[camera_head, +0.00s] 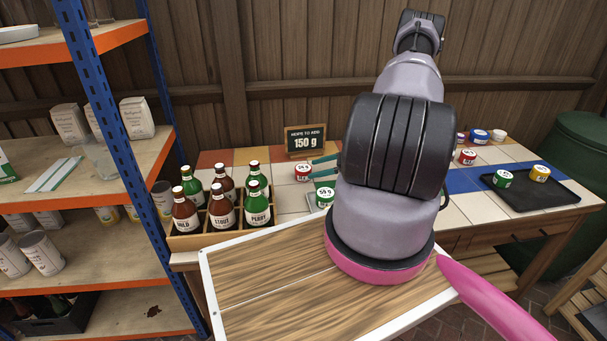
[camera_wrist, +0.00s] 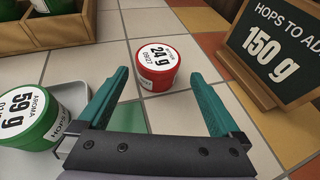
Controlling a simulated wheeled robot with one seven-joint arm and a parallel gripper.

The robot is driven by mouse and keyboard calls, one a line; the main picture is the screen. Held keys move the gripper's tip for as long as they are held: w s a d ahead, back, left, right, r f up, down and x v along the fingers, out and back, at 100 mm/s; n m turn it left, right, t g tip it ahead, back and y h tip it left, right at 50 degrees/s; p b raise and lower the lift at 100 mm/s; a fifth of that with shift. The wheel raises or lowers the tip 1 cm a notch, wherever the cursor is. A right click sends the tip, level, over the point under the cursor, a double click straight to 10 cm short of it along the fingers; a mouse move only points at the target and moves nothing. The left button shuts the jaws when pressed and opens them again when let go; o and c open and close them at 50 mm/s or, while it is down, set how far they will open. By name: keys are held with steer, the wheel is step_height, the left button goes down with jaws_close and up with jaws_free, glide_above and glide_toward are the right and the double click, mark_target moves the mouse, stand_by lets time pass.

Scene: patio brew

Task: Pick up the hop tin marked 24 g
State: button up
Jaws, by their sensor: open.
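The red hop tin marked 24 g (camera_wrist: 156,68) stands upright on the tiled tabletop in the wrist view, its white lid label facing up. It also shows in the head view (camera_head: 303,172), left of my arm. My gripper (camera_wrist: 156,82) is open, its two teal fingers pointing towards the tin. In the head view the teal fingers (camera_head: 324,167) show just right of the tin, partly hidden by my arm.
A green 59 g tin (camera_wrist: 22,119) sits on a pale tray (camera_wrist: 74,97) by my left finger. The "150 g" sign (camera_wrist: 268,50) stands close on the right. A wooden bottle crate (camera_head: 205,241) is left. More tins and a black tray (camera_head: 535,197) lie right.

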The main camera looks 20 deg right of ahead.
mark_target(303, 172)
steer(key=x, duration=0.6)
steer(key=shift+s+f, duration=0.15)
steer(key=shift+s, duration=0.1)
steer(key=c, duration=1.2)
steer(key=shift+c, duration=0.2)
